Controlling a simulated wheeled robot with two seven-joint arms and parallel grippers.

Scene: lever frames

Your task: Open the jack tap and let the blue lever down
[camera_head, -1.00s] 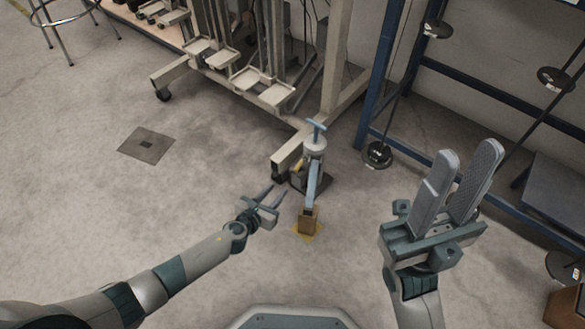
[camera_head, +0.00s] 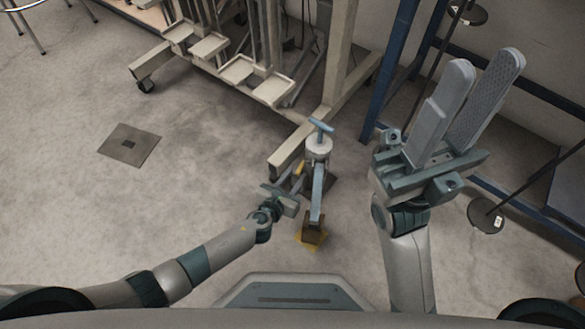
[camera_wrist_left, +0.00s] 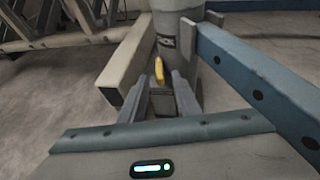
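The jack (camera_head: 319,150) stands on the floor with a blue T-shaped handle (camera_head: 321,127) on top. The blue lever (camera_head: 317,188) runs from it toward me, its near end over a brown block (camera_head: 314,234). The yellow tap (camera_head: 299,168) is on the jack's left side. In the left wrist view, the tap (camera_wrist_left: 159,70) appears ahead between my open left fingers (camera_wrist_left: 161,80), which look apart from it; the blue lever (camera_wrist_left: 255,75) passes on the right. My left gripper (camera_head: 295,184) is left of the lever. My right gripper (camera_head: 483,65) is open, empty and raised at the right.
A beige wheeled rack (camera_head: 250,80) stands behind the jack; its beam (camera_head: 292,157) reaches close to the jack's left side. A blue frame (camera_head: 392,75) stands behind on the right, with weights (camera_head: 485,217). The floor at the left is clear, with a flat plate (camera_head: 129,145).

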